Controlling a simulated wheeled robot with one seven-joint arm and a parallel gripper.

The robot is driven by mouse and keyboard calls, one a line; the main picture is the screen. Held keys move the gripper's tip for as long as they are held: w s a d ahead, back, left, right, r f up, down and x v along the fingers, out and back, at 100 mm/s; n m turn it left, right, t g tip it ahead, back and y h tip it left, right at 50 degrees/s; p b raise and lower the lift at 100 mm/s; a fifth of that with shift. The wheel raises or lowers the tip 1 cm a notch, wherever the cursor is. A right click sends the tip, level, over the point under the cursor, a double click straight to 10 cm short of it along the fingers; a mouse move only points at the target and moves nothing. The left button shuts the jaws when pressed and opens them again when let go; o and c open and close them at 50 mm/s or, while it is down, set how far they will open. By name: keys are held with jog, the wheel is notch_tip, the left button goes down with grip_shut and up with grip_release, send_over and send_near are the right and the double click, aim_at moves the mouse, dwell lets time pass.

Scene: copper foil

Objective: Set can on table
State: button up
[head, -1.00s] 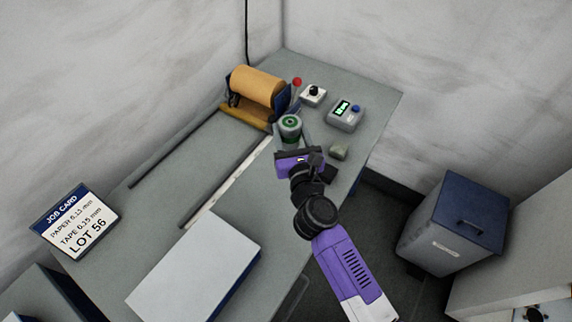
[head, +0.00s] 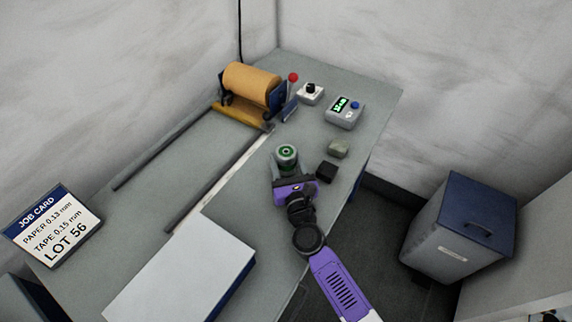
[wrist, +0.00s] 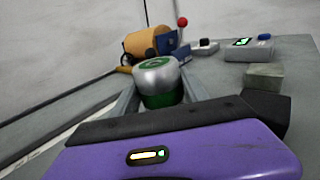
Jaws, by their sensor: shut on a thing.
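The can (head: 286,155) is silver with a green band and a green ring on its top. It is upright between the fingers of my purple gripper (head: 283,167), which is shut on it. In the wrist view the can (wrist: 158,82) stands just beyond the purple gripper body, its lower part hidden. The grey table (head: 335,88) lies under the can and my gripper. I cannot tell whether the can's base touches the table.
Right of my gripper are a black block (head: 326,171) and a grey-green block (head: 338,149). Behind are a display box (head: 344,113), a knob box (head: 310,93) and a brown roll (head: 252,84). A white-topped box (head: 182,268) is at front left. Bare table lies between.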

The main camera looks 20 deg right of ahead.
jog(key=shift+f, duration=0.2)
jog(key=shift+f, duration=0.15)
jog(key=o, duration=1.6)
jog(key=shift+r, duration=0.2)
jog(key=s, duration=0.4)
jog(key=s+a+b, duration=0.1)
jog(key=s, duration=0.6)
jog(key=shift+s+a, duration=0.4)
jog(key=shift+s+f, duration=0.1)
